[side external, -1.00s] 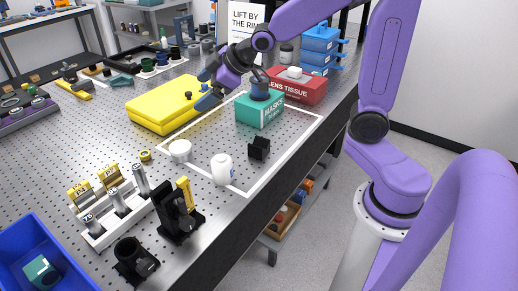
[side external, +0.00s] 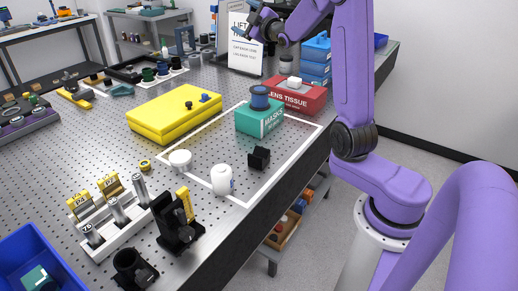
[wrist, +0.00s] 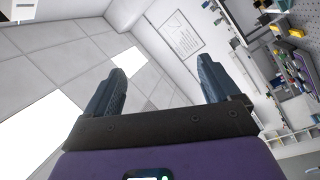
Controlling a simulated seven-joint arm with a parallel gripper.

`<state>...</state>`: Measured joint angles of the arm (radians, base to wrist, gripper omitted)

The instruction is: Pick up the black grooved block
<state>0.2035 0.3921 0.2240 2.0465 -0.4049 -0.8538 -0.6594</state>
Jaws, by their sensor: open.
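The black grooved block (side external: 259,158) sits on the perforated metal table, inside the white taped outline, in the side view. It stands between the teal mask box and the white bottle, with nothing touching it. My gripper (side external: 247,18) is high at the top of the side view, far above and behind the block, in front of the sign. In the wrist view my gripper (wrist: 160,72) has its two dark fingers spread apart with nothing between them. The wrist camera looks at the ceiling and walls, and the block is not seen there.
A teal box (side external: 259,122) with a blue spool (side external: 259,99) on top stands behind the block. A white bottle (side external: 221,180) and white round cap (side external: 180,159) are to its left. A yellow case (side external: 172,112) and red tissue box (side external: 300,97) lie farther back. The block's right side is clear.

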